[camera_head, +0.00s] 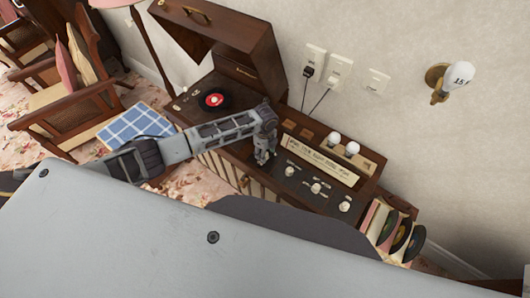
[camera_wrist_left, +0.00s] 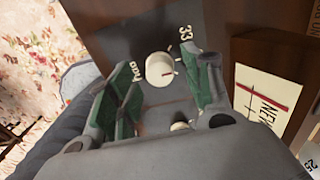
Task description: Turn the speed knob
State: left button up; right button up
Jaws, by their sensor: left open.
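A round off-white knob (camera_wrist_left: 159,66) with a red pointer line shows in the left wrist view, on the dark panel beside a "33" mark, so it appears to be the speed knob. It lies between the open fingers of my left gripper (camera_wrist_left: 166,72), with gaps visible on both sides. In the head view my left gripper (camera_head: 264,158) points down at the record player console's dark top (camera_head: 233,149), left of the cream label strip. The knob is not distinguishable there, apparently hidden by the gripper. My right gripper is not in view.
A record with a red label (camera_head: 213,100) lies under the raised lid (camera_head: 230,45). Several pale controls, including a knob (camera_head: 316,188), line the console right of my gripper. Two white bulbs (camera_head: 352,148) stand behind the strip. Records (camera_head: 400,238) stand at right.

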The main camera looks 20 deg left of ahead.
pick_arm(q)
notch_tip(320, 180, up, 11)
jog(key=shift+r, duration=0.15)
dwell(0.5)
dwell(0.5)
